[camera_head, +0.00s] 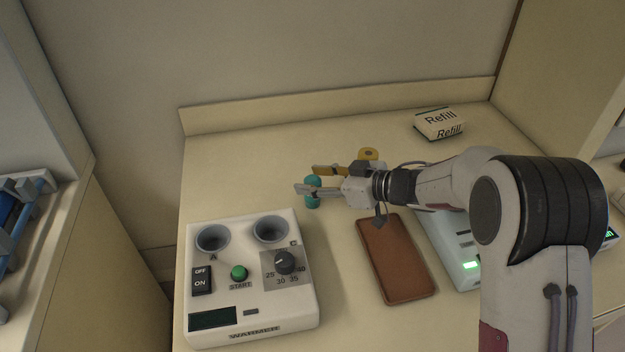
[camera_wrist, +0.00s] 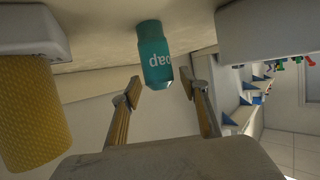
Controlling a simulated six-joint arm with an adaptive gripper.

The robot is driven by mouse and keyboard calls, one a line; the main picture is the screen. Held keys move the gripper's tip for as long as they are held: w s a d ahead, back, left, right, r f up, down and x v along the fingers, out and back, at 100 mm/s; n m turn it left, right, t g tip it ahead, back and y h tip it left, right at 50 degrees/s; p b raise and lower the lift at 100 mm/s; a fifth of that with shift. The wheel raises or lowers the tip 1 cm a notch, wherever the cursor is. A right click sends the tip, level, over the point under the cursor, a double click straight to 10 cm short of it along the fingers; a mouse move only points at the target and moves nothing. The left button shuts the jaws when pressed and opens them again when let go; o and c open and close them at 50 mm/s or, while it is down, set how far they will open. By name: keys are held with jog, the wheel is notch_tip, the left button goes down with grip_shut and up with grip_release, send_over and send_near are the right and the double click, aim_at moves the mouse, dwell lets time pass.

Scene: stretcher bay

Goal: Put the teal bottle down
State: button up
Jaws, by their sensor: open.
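The teal bottle (camera_head: 312,202) stands on the counter behind the warmer, partly hidden by a finger of my gripper. My gripper (camera_head: 306,178) is open, with one finger on the near side of the bottle and one on the far side. In the wrist view, which is upside down, the bottle (camera_wrist: 154,55) has white lettering ending in "ap" and its base meets the counter. The fingertips (camera_wrist: 159,88) are spread apart at its upper end, with a gap visible on the left; contact on the right is unclear.
The white warmer (camera_head: 250,323) with two empty wells stands in front of the bottle. A yellow roll (camera_head: 368,153) stands behind my gripper. A Refill pack (camera_head: 438,123) lies at the back.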

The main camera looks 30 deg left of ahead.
jog(key=v, duration=1.1)
jog(key=shift+d, duration=0.25)
jog(key=shift+r, duration=0.1)
dwell(0.4)
